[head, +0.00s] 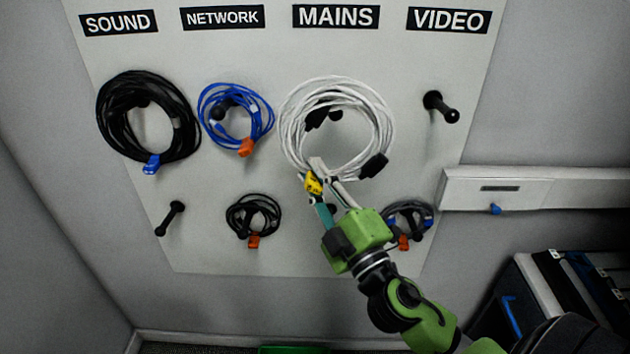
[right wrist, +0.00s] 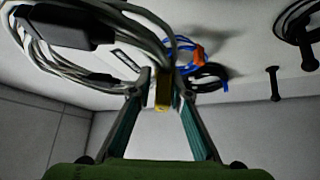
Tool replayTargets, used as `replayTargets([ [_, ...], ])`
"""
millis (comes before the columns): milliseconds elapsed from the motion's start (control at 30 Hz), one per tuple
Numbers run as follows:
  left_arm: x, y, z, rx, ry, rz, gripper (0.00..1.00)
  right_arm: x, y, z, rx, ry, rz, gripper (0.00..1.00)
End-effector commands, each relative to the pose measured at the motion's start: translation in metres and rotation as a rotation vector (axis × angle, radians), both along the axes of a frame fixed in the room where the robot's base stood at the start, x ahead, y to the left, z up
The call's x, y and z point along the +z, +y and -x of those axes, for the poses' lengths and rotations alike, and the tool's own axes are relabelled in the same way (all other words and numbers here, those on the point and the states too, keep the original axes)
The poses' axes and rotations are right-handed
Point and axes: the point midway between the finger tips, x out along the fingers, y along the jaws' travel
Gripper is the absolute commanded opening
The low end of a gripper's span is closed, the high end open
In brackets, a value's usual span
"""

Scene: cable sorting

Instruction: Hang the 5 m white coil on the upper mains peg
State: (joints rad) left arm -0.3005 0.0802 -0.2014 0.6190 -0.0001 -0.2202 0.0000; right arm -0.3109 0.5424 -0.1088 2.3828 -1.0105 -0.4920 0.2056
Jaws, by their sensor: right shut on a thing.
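The white coil (head: 290,120) is under the MAINS sign (head: 336,16), in front of the board. A dark peg end, the upper mains peg (head: 336,114), shows inside the coil's ring, near a black plug (head: 316,119). I cannot tell whether the coil's weight rests on the peg. A second black plug (head: 374,165) hangs at the lower right of the ring. My right gripper (head: 313,180) is shut on the coil's bottom, at its yellow tag (head: 314,184). In the right wrist view the tag (right wrist: 162,96) sits between the fingertips and white strands (right wrist: 150,40) rise above.
Black (head: 108,120) and blue (head: 204,110) coils hang to the left; smaller coils (head: 253,218) (head: 425,214) hang in the lower row. The upper video peg (head: 440,107) and lower sound peg (head: 170,218) are bare. A wall rail (head: 550,176) and dark cases (head: 545,285) are at right.

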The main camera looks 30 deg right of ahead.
Motion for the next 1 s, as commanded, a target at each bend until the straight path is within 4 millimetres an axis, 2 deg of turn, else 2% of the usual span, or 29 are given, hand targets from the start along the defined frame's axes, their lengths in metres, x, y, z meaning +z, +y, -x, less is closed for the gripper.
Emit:
replayTargets([
  [1000,-0.002,0.001,-0.001,0.002,-0.001,-0.001,0.40,-0.008,-0.036,-0.058,0.000,-0.005,0.002,0.00],
])
